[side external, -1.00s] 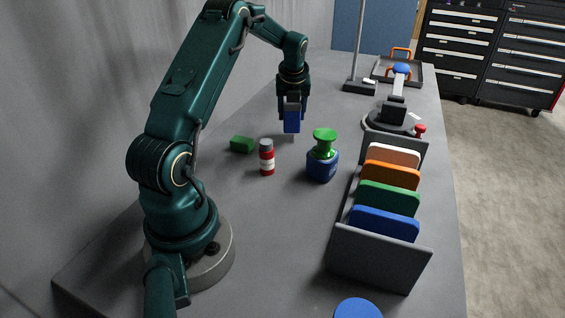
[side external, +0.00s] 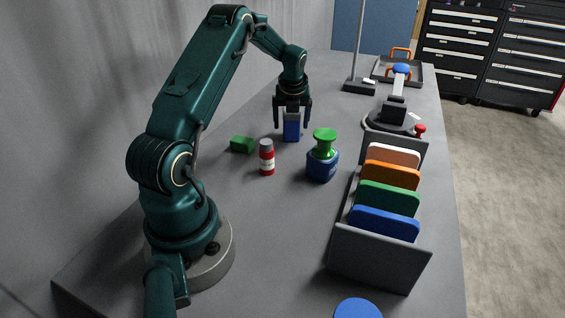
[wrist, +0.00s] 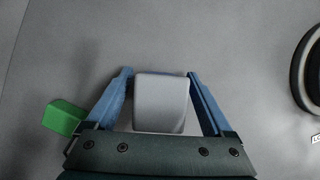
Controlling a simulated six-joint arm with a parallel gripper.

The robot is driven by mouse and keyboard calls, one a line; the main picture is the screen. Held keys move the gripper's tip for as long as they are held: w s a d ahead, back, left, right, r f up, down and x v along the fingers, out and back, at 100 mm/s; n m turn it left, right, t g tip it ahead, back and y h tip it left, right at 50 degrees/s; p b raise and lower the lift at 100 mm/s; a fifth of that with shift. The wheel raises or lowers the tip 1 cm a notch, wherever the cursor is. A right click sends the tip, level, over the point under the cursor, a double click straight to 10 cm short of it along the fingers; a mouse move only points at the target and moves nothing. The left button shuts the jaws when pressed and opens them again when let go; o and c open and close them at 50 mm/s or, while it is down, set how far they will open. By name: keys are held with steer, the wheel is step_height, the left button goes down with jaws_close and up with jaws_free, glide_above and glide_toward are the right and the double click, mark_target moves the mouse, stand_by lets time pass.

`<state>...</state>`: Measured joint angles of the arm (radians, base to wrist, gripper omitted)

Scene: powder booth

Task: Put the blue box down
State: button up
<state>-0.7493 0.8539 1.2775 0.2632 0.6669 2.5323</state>
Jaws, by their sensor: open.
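The blue box (side external: 291,131) stands upright on the grey table, in the far middle of the side external view. My gripper (side external: 292,125) is above and around it, with its dark fingers spread apart on either side of the box. In the wrist view, the box shows from above as a pale grey block (wrist: 160,100) between the open fingers of my gripper (wrist: 159,74). Small gaps show between the fingers and the box.
A green block (side external: 242,145), a red and white bottle (side external: 267,158) and a blue jar with a green top (side external: 322,163) stand nearby. A grey rack (side external: 375,258) with coloured panels stands at the right. The table left of the rack is clear in front.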

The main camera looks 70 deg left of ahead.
steer(key=s+d+r+n+t, duration=0.15)
steer(key=d+r+n, duration=0.35)
steer(key=d+r, duration=0.9)
steer(key=s+d+n+t+h, duration=0.1)
steer(key=s+d+n+h, duration=0.1)
steer(key=s+d+n, duration=0.5)
steer(key=s+d+n+t+h, duration=0.1)
steer(key=s+d+n+h, duration=0.1)
steer(key=s+d+n, duration=0.5)
steer(key=d+n, duration=0.3)
steer(key=d, duration=0.2)
steer(key=shift+s, duration=0.35)
